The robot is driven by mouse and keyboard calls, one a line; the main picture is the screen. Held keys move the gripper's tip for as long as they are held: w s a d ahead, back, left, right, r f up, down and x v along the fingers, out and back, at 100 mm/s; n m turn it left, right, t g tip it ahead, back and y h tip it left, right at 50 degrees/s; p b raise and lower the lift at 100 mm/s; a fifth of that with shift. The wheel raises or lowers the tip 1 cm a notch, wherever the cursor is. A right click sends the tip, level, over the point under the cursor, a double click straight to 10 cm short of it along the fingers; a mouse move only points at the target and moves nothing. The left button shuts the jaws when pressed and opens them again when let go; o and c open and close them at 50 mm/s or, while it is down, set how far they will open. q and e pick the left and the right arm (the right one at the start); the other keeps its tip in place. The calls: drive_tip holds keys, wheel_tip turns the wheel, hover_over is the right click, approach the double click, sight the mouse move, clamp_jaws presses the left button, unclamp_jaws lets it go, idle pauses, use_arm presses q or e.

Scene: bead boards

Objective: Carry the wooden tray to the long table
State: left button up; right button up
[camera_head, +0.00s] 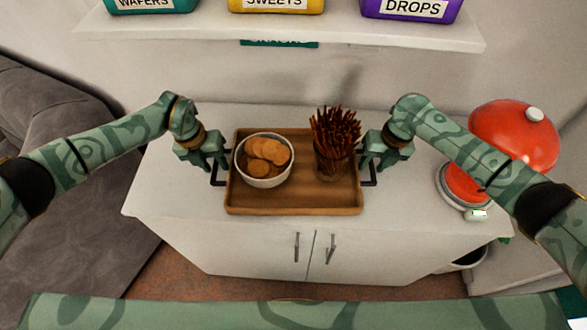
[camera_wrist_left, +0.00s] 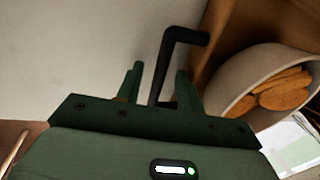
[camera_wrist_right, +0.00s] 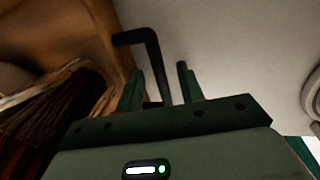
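The wooden tray (camera_head: 300,198) lies flat on a white cabinet (camera_head: 180,190), with a black handle at each end. It carries a white bowl of round biscuits (camera_head: 265,155) and a glass of dark sticks (camera_head: 335,130). My left gripper (camera_head: 214,162) is at the left handle (camera_wrist_left: 186,35); in the left wrist view its fingers stand open on both sides of the handle, with gaps. My right gripper (camera_head: 372,162) is at the right handle (camera_wrist_right: 135,37), its fingers likewise open around it. I cannot make out the long table in any view.
A shelf (camera_head: 290,28) with teal, yellow and purple tubs hangs above the cabinet. A red domed appliance (camera_head: 510,135) stands at the right, close to my right arm. A grey sofa (camera_head: 75,220) is at the left. Brown floor (camera_head: 180,282) shows in front.

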use_arm(q)
clamp_jaws()
use_arm(e)
clamp_jaws()
use_arm(q)
drive_tip(key=shift+w+r, duration=0.1)
drive_tip(key=shift+r, duration=0.1)
use_arm(e)
drive_tip(key=shift+w+r, duration=0.1)
drive_tip(key=shift+r, duration=0.1)
